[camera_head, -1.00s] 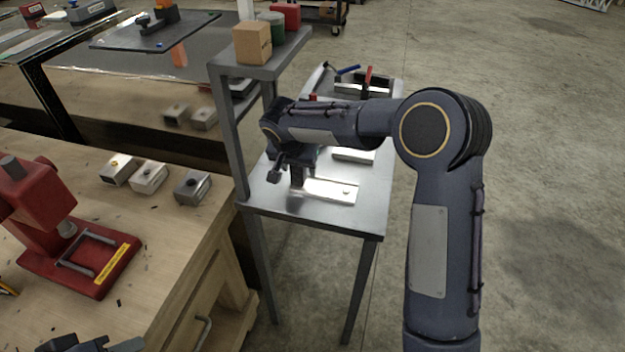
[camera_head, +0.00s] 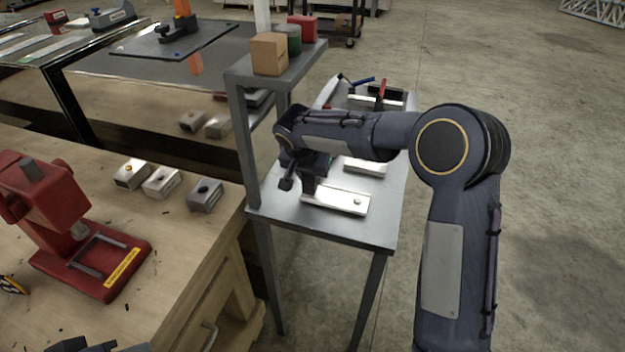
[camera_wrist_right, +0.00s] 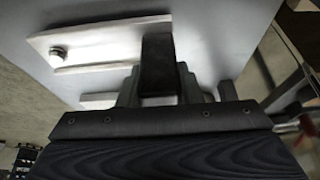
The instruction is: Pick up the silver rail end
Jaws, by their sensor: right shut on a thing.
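The silver rail end (camera_head: 340,199) is a flat, bright metal strip with a round bolt near one end. It is at the front of the small metal table, and I cannot tell whether it still touches the top. My right gripper (camera_head: 308,188) comes down over its left end and is shut on it. In the right wrist view the dark finger (camera_wrist_right: 157,62) sits across one end of the rail end (camera_wrist_right: 100,48), with the bolt at the free end. My left gripper (camera_head: 92,346) only partly shows at the bottom edge, and its jaws cannot be judged.
The metal table (camera_head: 350,232) holds another silver block (camera_head: 365,166) behind the rail end. Its raised shelf (camera_head: 240,75) carries a wooden block (camera_head: 269,54), a green cylinder and a red block. A wooden bench (camera_head: 180,235) with a red fixture (camera_head: 110,265) stands left. Open floor lies right.

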